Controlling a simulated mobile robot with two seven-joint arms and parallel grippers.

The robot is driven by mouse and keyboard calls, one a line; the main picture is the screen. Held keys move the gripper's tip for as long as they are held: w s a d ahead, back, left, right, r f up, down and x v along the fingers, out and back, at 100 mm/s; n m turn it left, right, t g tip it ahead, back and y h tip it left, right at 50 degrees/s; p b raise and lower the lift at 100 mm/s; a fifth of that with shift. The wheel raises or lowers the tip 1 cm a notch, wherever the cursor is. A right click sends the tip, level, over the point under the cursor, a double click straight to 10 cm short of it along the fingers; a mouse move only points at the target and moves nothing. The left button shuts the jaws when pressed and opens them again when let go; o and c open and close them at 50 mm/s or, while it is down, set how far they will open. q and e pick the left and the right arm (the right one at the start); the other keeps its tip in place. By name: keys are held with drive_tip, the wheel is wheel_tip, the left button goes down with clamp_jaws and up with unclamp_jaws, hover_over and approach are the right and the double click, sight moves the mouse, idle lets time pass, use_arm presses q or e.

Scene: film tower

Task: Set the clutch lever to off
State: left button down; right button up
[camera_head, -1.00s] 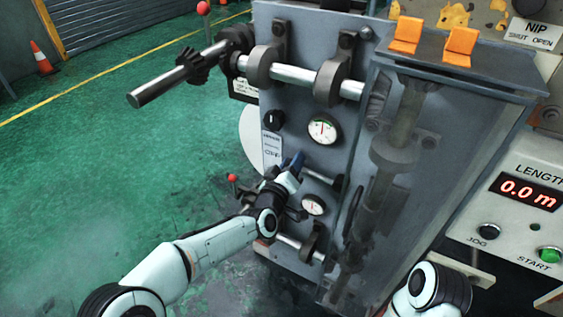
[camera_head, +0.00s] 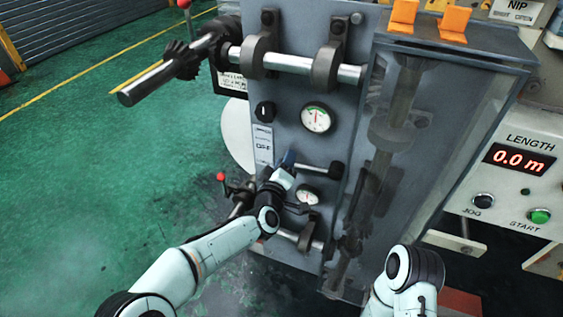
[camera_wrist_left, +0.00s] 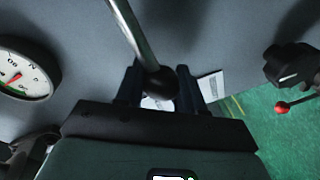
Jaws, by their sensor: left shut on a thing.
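The clutch lever is a metal rod (camera_head: 314,169) on the grey machine panel (camera_head: 290,100), running left from a black hub (camera_head: 337,168). My left gripper (camera_head: 285,165) is at its left end. In the left wrist view, the lever's dark ball knob (camera_wrist_left: 161,85) sits between the fingers of my left gripper (camera_wrist_left: 160,92), which is shut on it. A white label reading OFF (camera_head: 263,148) is on the panel just above and left of my gripper. My right arm shows at lower right; its gripper is out of view.
A gauge (camera_head: 316,118) and a black knob (camera_head: 265,110) are above the lever, and another gauge (camera_head: 307,195) is below it. A horizontal shaft (camera_head: 296,64) crosses above. A clear guard box (camera_head: 410,150) stands to the right. The green floor (camera_head: 100,200) is open at left.

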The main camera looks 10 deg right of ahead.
use_arm(q)
drive_tip(key=shift+f, duration=0.15)
drive_tip(key=c, duration=0.7)
unclamp_jaws()
drive_tip(key=p+v, duration=0.1)
drive_tip(key=v, duration=1.2)
drive_tip(key=shift+s+a+p, duration=0.15)
drive_tip(key=shift+p, duration=0.15)
use_arm(e)
drive_tip(key=shift+t, duration=0.6)
drive_tip(key=w+r, duration=0.2)
drive_tip(key=w, duration=0.1)
drive_tip(key=shift+w+a+r, duration=0.15)
drive_tip(key=shift+a+r, duration=0.1)
drive_tip(key=shift+r, duration=0.15)
